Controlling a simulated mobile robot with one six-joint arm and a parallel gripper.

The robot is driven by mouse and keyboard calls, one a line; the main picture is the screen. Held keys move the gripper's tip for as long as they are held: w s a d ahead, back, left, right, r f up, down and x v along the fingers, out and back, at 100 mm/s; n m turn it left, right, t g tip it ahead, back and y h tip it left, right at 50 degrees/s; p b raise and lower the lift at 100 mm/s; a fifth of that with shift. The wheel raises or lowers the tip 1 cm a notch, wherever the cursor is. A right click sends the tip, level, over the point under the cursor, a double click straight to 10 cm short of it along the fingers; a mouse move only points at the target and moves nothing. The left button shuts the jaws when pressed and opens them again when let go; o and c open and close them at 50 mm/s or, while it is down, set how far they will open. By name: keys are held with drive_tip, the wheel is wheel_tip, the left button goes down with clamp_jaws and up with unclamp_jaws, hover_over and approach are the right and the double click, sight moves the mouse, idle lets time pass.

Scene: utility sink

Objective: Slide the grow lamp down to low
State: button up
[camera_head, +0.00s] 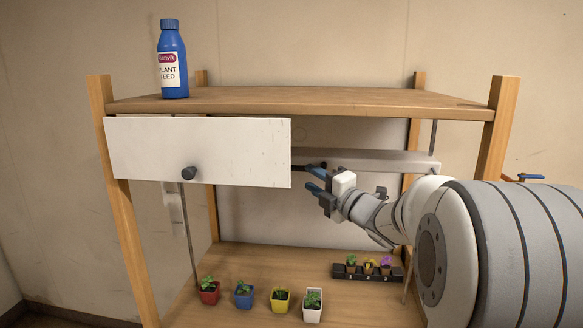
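The grow lamp (385,160) is a long pale grey bar set high under the shelf's wooden top, with its left part hidden behind a white panel. A short dark handle (300,167) shows at the panel's right edge, in front of the lamp. My gripper (313,180) has blue fingertips and comes in from the right. Its fingertips are apart, with the upper one close to the handle's right end. I cannot tell whether they touch. Nothing shows between the fingers.
The white panel (240,150) with a dark knob (188,173) hangs at front left. A blue plant feed bottle (173,65) stands on the wooden top (300,101). Several small potted plants (243,294) and a dark tray (341,272) of plants stand on the lower board.

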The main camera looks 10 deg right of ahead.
sight(297, 170)
drive_tip(key=p+x, duration=0.2)
drive_tip(key=x, duration=0.5)
drive_tip(key=shift+w+a, duration=0.15)
clamp_jaws()
idle(0.4)
